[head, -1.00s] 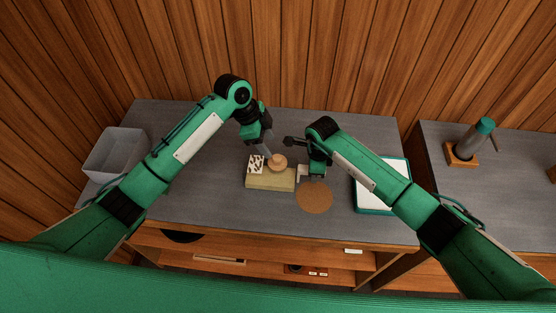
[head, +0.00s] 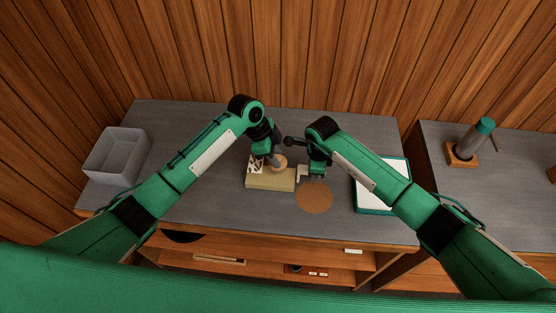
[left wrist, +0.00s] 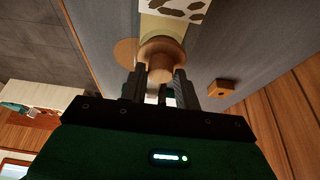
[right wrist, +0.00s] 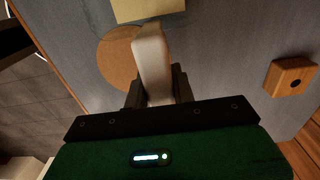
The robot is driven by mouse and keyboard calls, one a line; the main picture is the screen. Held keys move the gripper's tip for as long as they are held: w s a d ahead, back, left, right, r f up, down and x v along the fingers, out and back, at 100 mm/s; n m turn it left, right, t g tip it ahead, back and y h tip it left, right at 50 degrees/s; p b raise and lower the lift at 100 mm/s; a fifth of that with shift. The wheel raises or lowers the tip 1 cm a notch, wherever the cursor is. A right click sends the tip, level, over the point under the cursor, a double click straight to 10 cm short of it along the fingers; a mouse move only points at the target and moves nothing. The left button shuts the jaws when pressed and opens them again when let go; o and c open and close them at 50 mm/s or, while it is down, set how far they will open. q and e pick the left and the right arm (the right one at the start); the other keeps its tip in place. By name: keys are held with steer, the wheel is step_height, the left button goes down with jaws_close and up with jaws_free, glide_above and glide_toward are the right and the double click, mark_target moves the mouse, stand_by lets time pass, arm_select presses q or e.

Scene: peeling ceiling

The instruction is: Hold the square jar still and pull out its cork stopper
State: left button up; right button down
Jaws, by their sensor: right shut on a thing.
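The square jar (head: 270,182) is a pale yellow block on the grey worktop, with a dark-spotted white patch (head: 254,166) at its left. The round brown cork stopper (head: 281,161) sits at its top; whether it is fully seated is hidden. My left gripper (left wrist: 159,86) is open, with its fingers either side of the cork's narrow knob (left wrist: 160,66). My right gripper (right wrist: 157,86) is shut on a white bar (right wrist: 151,55) at the jar's right side. I cannot tell whether the bar is joined to the jar.
A round brown mat (head: 314,197) lies right of the jar. A white tray with a green rim (head: 357,198) is farther right. A clear grey bin (head: 112,165) stands at the left. A green-topped cylinder (head: 474,139) stands in a wooden holder on the side counter.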

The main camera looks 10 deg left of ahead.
arm_select(q)
jaws_close()
arm_select(e)
steer(key=shift+f, duration=0.1)
arm_select(q)
steer(key=shift+r, duration=3.15)
arm_select(e)
steer(key=shift+d, duration=0.1)
arm_select(q)
steer(key=shift+w+r, duration=0.1)
steer(key=shift+r, duration=1.05)
arm_select(e)
steer(key=shift+f, duration=0.1)
arm_select(q)
steer(key=shift+d+r, duration=0.1)
arm_select(e)
steer(key=shift+s, duration=0.1)
arm_select(q)
steer(key=shift+d+r, duration=0.1)
arm_select(e)
steer(key=shift+s, duration=0.1)
arm_select(q)
steer(key=a, duration=1.2)
steer(key=shift+a+f, duration=0.25)
